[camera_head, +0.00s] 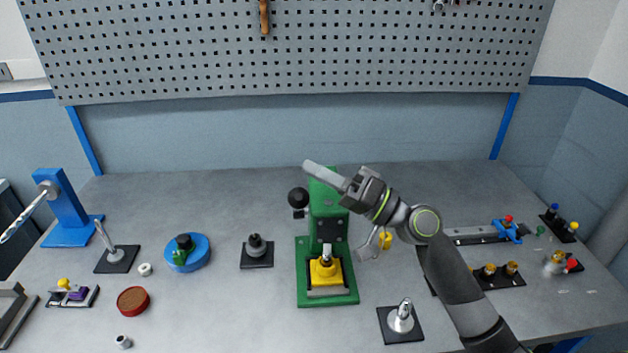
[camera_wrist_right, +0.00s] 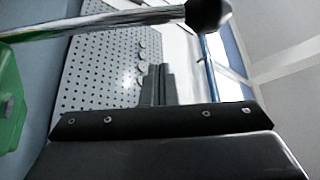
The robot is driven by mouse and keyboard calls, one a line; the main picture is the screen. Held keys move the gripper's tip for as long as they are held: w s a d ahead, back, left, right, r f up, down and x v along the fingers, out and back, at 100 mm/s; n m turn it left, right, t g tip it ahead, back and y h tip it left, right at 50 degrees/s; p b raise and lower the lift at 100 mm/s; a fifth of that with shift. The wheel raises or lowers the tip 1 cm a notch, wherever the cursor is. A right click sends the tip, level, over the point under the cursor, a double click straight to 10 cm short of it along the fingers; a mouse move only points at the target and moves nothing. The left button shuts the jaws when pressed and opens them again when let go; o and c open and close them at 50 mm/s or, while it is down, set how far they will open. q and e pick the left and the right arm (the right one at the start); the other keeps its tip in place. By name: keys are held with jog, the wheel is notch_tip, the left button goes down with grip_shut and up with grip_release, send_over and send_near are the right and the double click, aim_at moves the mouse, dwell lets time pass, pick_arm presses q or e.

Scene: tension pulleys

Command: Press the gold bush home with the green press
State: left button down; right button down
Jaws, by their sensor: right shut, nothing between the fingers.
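The green press (camera_head: 330,226) stands at the centre of the bench. A yellow block (camera_head: 322,274) with a small metal piece on top sits on its base. I cannot make out a gold bush in the press. The press lever's black ball (camera_head: 297,197) shows left of the column; the ball (camera_wrist_right: 209,16) and chrome bar (camera_wrist_right: 95,22) also cross the top of the right wrist view. My right gripper (camera_head: 311,167) is shut and empty, above the press top and pointing up-left. Its shut fingers (camera_wrist_right: 158,85) show in the wrist view, apart from the bar. My left gripper is out of view.
A yellow-gold piece (camera_head: 386,240) shows right of the press, by my right arm. Gold pieces stand in a black rack (camera_head: 505,281) farther right. A black base with a post (camera_head: 257,258) is left of the press; another post (camera_head: 401,318) is front right.

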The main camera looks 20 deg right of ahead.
aim_at(299, 207)
jog(key=s+a+f, duration=0.1)
jog(key=s+f+p, duration=0.1)
jog(key=shift+s+a+f, duration=0.2)
jog(key=shift+a+f, duration=0.1)
jog(key=shift+a, duration=0.1)
